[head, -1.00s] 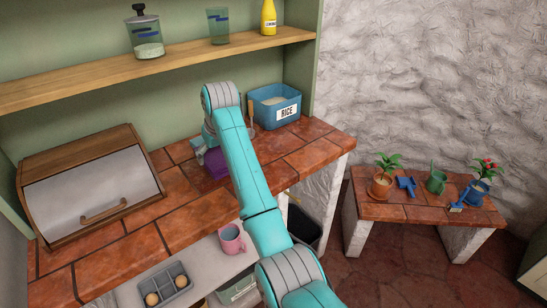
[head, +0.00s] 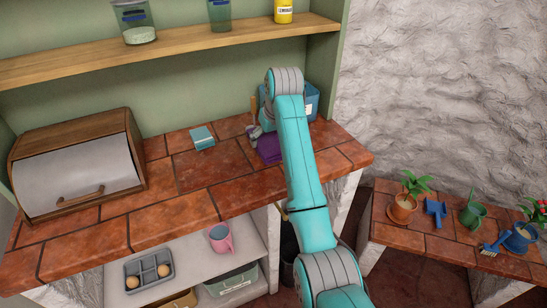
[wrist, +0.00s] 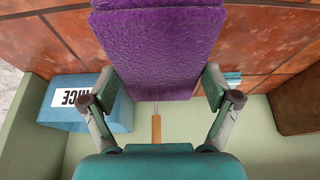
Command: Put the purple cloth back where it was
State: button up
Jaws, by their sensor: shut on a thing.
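The purple cloth (head: 269,148) is at the counter's back part, left of my arm in the head view. In the wrist view the cloth (wrist: 160,48) looks like a flat folded slab and fills the space between my fingers. My gripper (wrist: 160,84) is shut on it, one finger at each side edge. In the head view my arm hides part of the cloth and most of the gripper. I cannot tell whether the cloth touches the tiles.
A blue rice box (wrist: 75,105) stands beside the gripper. A wooden-handled tool (wrist: 156,129) is at the back wall. A small teal-and-white item (head: 202,138) lies left of the cloth, and a bread box (head: 80,170) is farther left. Tiles (head: 205,170) between are clear.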

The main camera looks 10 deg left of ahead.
aim_at(273, 145)
notch_tip(273, 145, down, 8)
jog(key=shift+r, duration=0.25)
jog(key=shift+f, duration=0.1)
jog(key=o, duration=0.9)
jog(key=shift+c, duration=0.2)
jog(key=v, duration=1.2)
jog(key=shift+a, duration=0.1)
